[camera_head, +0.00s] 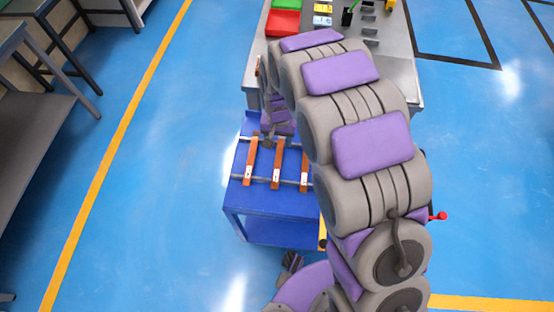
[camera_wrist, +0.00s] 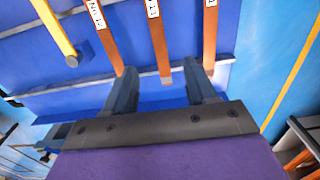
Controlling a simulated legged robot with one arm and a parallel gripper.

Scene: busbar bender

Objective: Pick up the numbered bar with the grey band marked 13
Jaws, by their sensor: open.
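Several copper-coloured bars with small white labels lie across two rails on a blue cart (camera_head: 238,195). In the wrist view the middle bar (camera_wrist: 156,45) ends in a greyish band between the fingers of my gripper (camera_wrist: 160,68). My gripper is open, with one finger on each side of that bar's end, apart from it. Another bar (camera_wrist: 107,38) is on the left and another (camera_wrist: 210,38) on the right. In the head view my gripper (camera_head: 268,140) is over the cart's far edge.
A grey rail (camera_wrist: 60,87) runs under the bar ends. A grey worktable (camera_head: 400,75) with a red bin (camera_head: 283,23) stands beyond the cart.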

